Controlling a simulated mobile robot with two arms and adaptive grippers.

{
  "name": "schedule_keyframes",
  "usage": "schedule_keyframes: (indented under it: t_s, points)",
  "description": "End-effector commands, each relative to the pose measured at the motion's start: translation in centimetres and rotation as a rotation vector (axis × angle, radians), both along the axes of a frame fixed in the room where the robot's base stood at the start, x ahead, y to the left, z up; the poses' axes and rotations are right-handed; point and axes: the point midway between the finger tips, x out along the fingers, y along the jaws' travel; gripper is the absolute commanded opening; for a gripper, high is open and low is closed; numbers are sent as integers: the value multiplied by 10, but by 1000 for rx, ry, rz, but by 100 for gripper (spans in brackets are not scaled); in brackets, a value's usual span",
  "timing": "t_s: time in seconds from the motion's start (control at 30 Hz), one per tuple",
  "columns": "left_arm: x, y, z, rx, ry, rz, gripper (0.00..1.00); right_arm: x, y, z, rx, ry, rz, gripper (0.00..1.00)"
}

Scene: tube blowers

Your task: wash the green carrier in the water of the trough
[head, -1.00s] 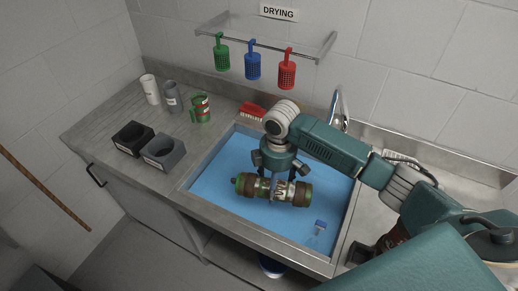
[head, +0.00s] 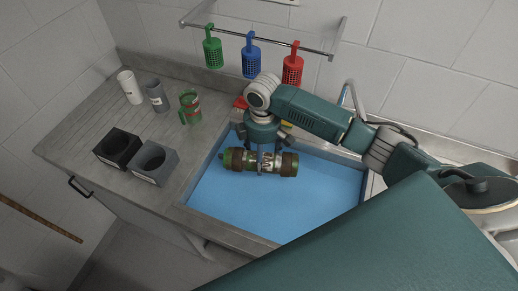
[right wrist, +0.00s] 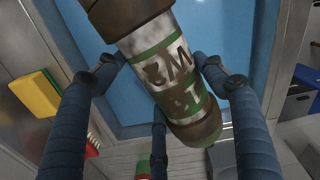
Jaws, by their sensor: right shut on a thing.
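The green carrier (head: 236,159) is a cylinder with green bands, a pale lettered middle and brown ends. Brown patches cover its lettering in the right wrist view (right wrist: 168,75). My right gripper (head: 262,168) is shut around its middle and holds it lying sideways over the trough. The trough (head: 232,231) holds blue water. The carrier appears to be above the water, near the trough's back left; any contact is hard to tell. My left gripper is not in view.
Green (head: 212,52), blue (head: 251,60) and red (head: 292,69) perforated holders hang on the back rail. Black (head: 117,148) and grey (head: 153,160) square holders, cups and a green-handled mug (head: 190,106) stand left of the trough. A yellow sponge (right wrist: 33,93) lies beside it.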

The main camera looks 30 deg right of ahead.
Motion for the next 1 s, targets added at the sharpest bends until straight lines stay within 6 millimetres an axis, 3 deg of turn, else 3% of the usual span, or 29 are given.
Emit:
schedule_keyframes:
  t_s: [0.33,0.47,0.73,1.0]
  points:
    - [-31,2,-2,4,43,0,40,-1,0,-34,1,1,0,35]
    - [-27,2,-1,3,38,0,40,-1,0,-47,0,0,0,35]
    - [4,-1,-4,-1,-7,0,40,-1,0,-76,0,1,1,35]
    - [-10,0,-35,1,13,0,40,-1,0,-106,-1,-1,1,35]
